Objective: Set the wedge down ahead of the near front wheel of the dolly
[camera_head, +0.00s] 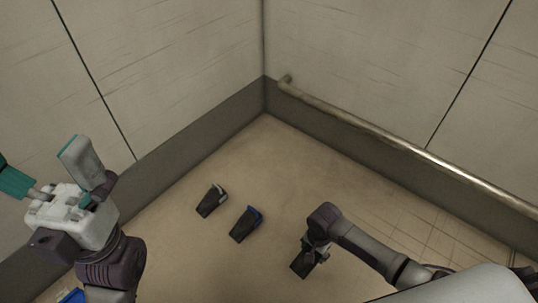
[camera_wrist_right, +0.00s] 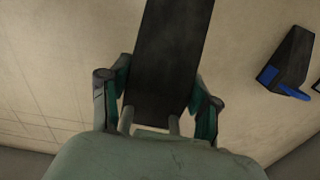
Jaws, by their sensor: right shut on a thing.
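My right gripper (camera_head: 311,250) is shut on a dark wedge (camera_head: 300,268), low near the floor in the lower middle of the head view. In the right wrist view the wedge (camera_wrist_right: 172,50) sits between the two fingers and points away from the palm. I cannot tell if it touches the floor. My left gripper (camera_head: 47,170) is at the left of the head view, fingers spread apart and empty, well away from the wedges. No dolly or wheel shows in either view.
Two other dark wedges lie on the floor: one with a pale end (camera_head: 211,201) and one with a blue end (camera_head: 246,223). A blue thing (camera_head: 72,296) shows partly at the bottom left. Walls meet in a corner; a metal rail (camera_head: 400,142) runs along the right wall. Floor around is mostly clear.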

